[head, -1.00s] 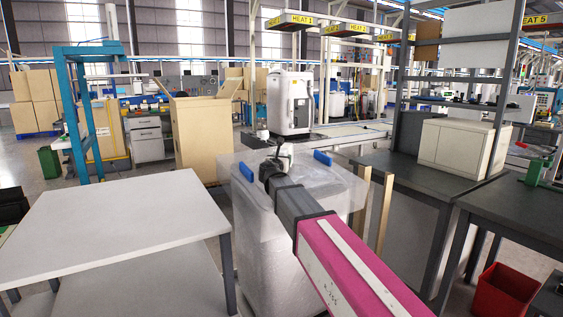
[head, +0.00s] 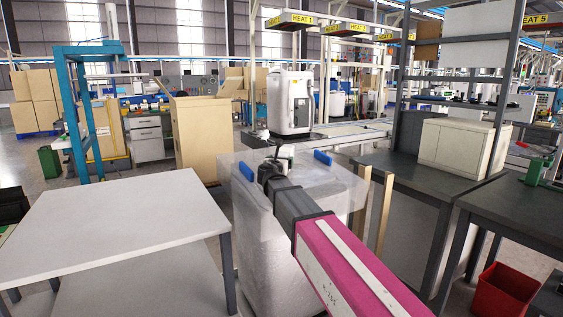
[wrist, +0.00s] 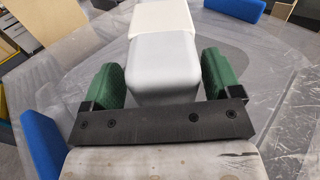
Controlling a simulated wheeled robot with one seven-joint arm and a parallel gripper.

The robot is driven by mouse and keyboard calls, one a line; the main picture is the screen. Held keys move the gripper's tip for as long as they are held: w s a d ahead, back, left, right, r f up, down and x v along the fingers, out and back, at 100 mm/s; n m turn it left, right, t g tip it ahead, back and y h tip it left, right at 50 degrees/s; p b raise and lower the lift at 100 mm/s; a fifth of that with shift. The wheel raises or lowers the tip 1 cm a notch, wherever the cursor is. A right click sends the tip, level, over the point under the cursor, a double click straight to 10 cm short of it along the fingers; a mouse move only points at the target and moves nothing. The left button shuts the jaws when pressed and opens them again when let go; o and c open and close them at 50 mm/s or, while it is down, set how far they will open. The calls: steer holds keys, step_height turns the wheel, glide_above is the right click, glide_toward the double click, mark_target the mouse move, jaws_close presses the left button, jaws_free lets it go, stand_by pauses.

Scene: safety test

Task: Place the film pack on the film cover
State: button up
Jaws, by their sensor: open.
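My gripper (wrist: 158,85) has green finger pads, spread apart on either side of a pale grey and white block (wrist: 165,62) in the wrist view. This block may be the film pack; I cannot tell whether the pads touch it. Below is clear, shiny film, probably the film cover (wrist: 268,62), with blue pieces at its edges. In the head view the clear film (head: 340,182) lies over a large wrapped, pale bulk, with blue pieces at left and right. My gripper (head: 284,153) is above it, small and partly hidden by my arm.
A white table (head: 110,225) stands at left. Dark workbenches (head: 405,180) and a shelf rack are at right. A white machine (head: 290,100) stands behind the wrapped bulk. Wooden posts (head: 384,215) stand at its right side. A red bin (head: 503,290) is at lower right.

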steer(key=s, duration=0.3)
steer(key=s+a, duration=0.1)
steer(key=s, duration=0.3)
steer(key=s+a, duration=0.1)
steer(key=s, duration=0.2)
steer(key=shift+s, duration=0.2)
